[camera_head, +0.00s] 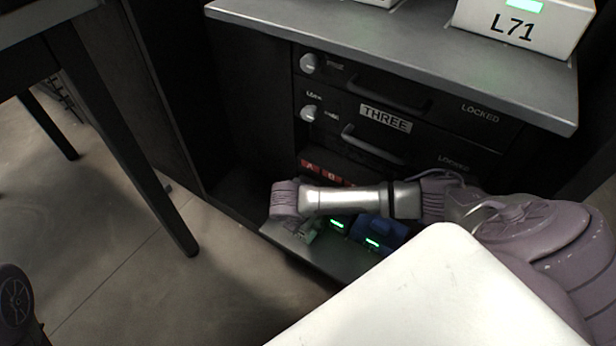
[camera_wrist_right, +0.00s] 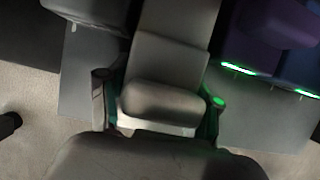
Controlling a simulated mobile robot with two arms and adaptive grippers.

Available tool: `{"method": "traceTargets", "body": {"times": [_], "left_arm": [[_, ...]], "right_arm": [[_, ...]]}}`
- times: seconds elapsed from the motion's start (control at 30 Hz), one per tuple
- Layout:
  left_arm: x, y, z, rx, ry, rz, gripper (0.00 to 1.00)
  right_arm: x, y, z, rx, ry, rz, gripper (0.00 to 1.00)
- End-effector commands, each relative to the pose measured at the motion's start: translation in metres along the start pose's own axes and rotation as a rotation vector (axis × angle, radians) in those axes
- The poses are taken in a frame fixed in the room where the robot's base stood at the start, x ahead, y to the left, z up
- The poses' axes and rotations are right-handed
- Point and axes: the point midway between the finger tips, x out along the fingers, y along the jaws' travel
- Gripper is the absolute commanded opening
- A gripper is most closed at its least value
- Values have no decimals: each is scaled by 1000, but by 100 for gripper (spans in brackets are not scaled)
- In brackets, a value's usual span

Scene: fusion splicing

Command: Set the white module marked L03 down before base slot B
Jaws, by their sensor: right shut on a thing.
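In the wrist view my right gripper (camera_wrist_right: 160,100) is shut on a pale grey-white module (camera_wrist_right: 170,58), one finger on each side of its rounded grip. No L03 marking can be read on it. In the head view my right arm reaches in from the right, above the low shelf; its wrist hides most of the gripper and module. Red slot labels A (camera_head: 309,166) and B (camera_head: 331,174) show just behind the arm; the slots themselves are mostly hidden. My left gripper is not in view.
Blue modules with green lights (camera_head: 378,236) stand on the low shelf (camera_head: 332,262), right of the gripper. Above are locked drawers marked THREE (camera_head: 385,118) and a grey worktop (camera_head: 430,52) with a white L71 box (camera_head: 520,25). A dark table leg (camera_head: 125,150) stands at left.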

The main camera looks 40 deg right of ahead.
Motion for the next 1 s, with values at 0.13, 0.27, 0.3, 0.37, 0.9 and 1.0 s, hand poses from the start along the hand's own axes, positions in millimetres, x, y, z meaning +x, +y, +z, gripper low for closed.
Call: {"method": "traceTargets", "body": {"times": [0.13,0.27,0.3,0.37,0.9,1.0], "left_arm": [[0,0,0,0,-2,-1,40],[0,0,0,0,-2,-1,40],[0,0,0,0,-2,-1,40],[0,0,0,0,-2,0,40],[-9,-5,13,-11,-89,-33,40],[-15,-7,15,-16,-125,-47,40]], "right_arm": [[1,0,0,0,0,-1,72],[1,0,0,0,0,-1,89],[1,0,0,0,0,-1,89],[1,0,0,0,0,-1,89],[-49,1,3,0,1,2,89],[-70,0,3,0,1,1,89]]}}
